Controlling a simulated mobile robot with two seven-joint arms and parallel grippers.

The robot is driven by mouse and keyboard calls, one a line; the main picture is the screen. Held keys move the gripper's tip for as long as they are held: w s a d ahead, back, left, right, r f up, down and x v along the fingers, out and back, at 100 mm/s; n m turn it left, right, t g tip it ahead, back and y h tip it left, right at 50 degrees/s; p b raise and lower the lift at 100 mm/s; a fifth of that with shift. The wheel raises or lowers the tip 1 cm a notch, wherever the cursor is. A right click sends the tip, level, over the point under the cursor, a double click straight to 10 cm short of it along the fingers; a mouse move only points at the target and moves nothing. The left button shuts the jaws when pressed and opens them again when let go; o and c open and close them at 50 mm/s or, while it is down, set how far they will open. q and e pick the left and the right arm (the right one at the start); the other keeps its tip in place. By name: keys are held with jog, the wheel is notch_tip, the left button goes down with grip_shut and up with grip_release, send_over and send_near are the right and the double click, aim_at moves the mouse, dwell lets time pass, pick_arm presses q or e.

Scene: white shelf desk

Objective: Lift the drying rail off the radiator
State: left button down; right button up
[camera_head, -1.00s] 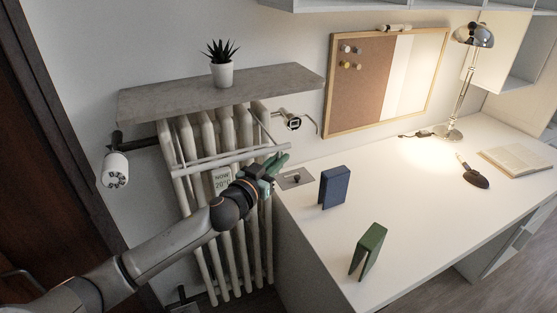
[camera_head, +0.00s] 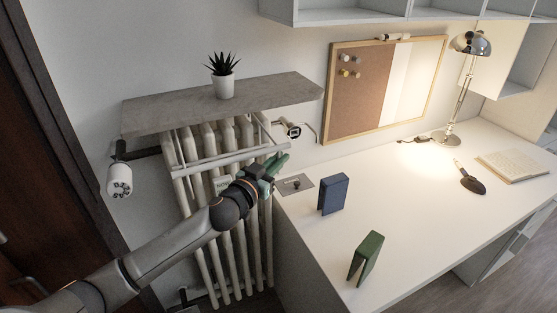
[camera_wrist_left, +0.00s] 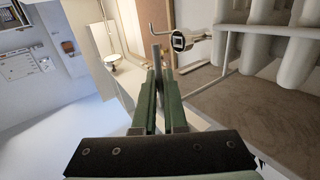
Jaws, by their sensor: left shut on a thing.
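The drying rail (camera_head: 215,161) is a pale frame of thin bars at the front of the white ribbed radiator (camera_head: 262,235), below the grey shelf. Its side bars run back towards the radiator top; whether they still touch it I cannot tell. My left gripper (camera_head: 279,163) is at the rail's right front end, shut on it. In the left wrist view my green fingers (camera_wrist_left: 157,68) close together around a narrow grey piece; the exact contact is hard to see. My right gripper is in neither view.
The grey shelf (camera_head: 225,104) with a potted plant (camera_head: 222,87) overhangs the radiator. A white valve knob (camera_head: 119,181) sits at left, a metal valve (camera_head: 291,130) at right.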

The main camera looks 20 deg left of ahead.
pick_arm(q)
jog(key=shift+r, duration=0.35)
